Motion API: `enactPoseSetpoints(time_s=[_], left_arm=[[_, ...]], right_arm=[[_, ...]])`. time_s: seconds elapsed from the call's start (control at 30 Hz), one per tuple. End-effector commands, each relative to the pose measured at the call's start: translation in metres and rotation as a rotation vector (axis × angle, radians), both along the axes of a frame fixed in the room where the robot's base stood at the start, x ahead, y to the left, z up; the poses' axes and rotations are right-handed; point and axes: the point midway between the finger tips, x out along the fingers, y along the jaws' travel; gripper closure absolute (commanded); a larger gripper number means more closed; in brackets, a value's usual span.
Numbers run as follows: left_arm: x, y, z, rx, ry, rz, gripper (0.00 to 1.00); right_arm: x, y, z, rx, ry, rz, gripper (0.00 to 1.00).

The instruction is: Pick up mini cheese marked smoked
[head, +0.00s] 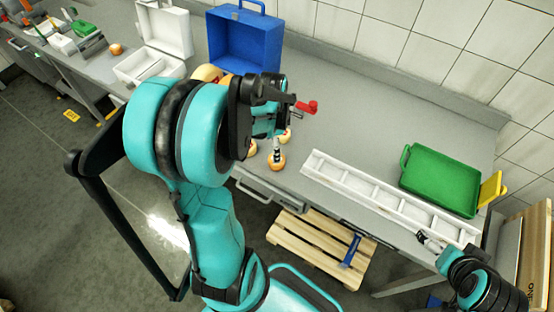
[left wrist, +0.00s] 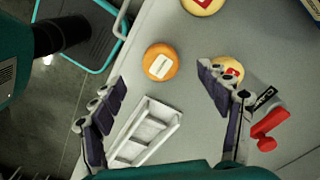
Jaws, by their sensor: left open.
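An orange cheese (left wrist: 161,62) with a pale label lies on the grey table in the left wrist view; its print is too small to read. A yellow cheese (left wrist: 228,70) with a red label lies to its right, partly behind a finger. Another yellow cheese (left wrist: 203,4) with a red label is cut by the top edge. My left gripper (left wrist: 160,96) is open and empty, its fingers spread with the orange cheese beyond the gap. In the head view, my left arm hides part of the cheeses, and one orange cheese (head: 276,163) shows beside the gripper. My right gripper (head: 431,241) is over the table's right end.
A white divided tray (head: 335,178) lies along the table's front edge, with a green tray (head: 437,180) to its right. A blue case (head: 243,38) and a white case (head: 163,30) stand at the back left. A red part (head: 307,107) shows near the left gripper.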

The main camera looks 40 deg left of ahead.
Motion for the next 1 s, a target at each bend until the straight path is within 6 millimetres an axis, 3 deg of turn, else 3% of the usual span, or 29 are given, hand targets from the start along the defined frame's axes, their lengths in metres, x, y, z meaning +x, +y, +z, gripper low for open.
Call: enactPoseSetpoints(time_s=[0.43, 0.77, 0.87, 1.0], left_arm=[[0.009, -0.008, -0.063, 0.001, -0.001, 0.000, 0.24], [0.008, -0.008, -0.071, 0.000, -0.001, 0.001, 0.24], [0.008, -0.008, -0.070, 0.000, -0.001, 0.001, 0.46], [0.008, -0.008, -0.070, 0.000, -0.001, 0.001, 0.81]], right_arm=[[0.000, 0.000, -0.026, 0.000, 0.000, 0.000, 0.00], [0.000, 0.000, -0.027, 0.000, 0.000, 0.000, 0.00], [0.000, 0.000, -0.027, 0.000, 0.000, 0.000, 0.00], [0.000, 0.000, -0.027, 0.000, 0.000, 0.000, 0.00]])
